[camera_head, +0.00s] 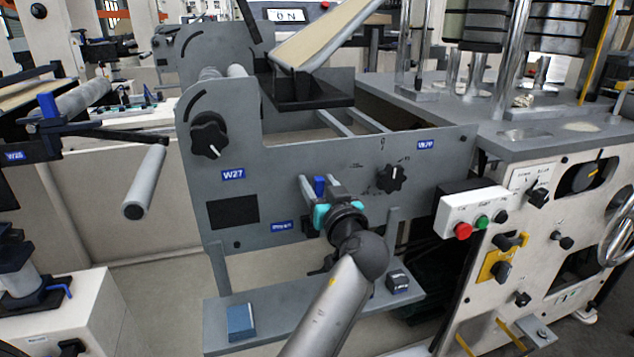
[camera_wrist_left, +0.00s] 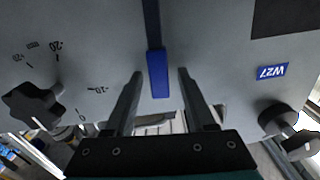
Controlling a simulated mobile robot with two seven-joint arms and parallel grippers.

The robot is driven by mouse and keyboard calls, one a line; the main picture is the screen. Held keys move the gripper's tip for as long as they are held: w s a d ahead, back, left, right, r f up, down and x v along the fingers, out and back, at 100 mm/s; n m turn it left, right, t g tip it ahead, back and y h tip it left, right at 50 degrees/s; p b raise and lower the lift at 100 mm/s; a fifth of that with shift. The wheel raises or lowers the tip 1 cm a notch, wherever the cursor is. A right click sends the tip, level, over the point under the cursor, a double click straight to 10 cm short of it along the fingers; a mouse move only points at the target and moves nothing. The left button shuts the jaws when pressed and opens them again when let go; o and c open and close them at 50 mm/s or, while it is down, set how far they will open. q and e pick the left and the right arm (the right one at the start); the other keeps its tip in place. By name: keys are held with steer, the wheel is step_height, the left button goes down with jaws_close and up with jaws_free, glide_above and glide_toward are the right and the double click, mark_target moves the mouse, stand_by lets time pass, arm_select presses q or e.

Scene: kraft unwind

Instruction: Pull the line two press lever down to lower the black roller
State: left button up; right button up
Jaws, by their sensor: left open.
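A dark lever with a blue grip (camera_head: 319,186) is on the grey side panel marked W27 (camera_head: 230,130). In the left wrist view the blue grip (camera_wrist_left: 157,73) hangs from a dark bar. My left gripper (camera_head: 318,182) is at the panel, its fingers (camera_wrist_left: 160,73) open on either side of the blue grip, with gaps showing on both sides. My right gripper is not in view. I cannot pick out the black roller for certain, and no line two label is readable.
Black knobs (camera_head: 209,135) (camera_head: 391,179) stick out of the panel. A grey shelf (camera_head: 270,322) with a blue block (camera_head: 240,322) lies below. A white button box (camera_head: 470,207) is to the right. Another blue-gripped lever (camera_head: 48,105) and a grey roller (camera_head: 145,182) are at left.

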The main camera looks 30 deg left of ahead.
arm_select(q)
steer(key=shift+c, duration=0.2)
jaws_close()
stand_by(1.1)
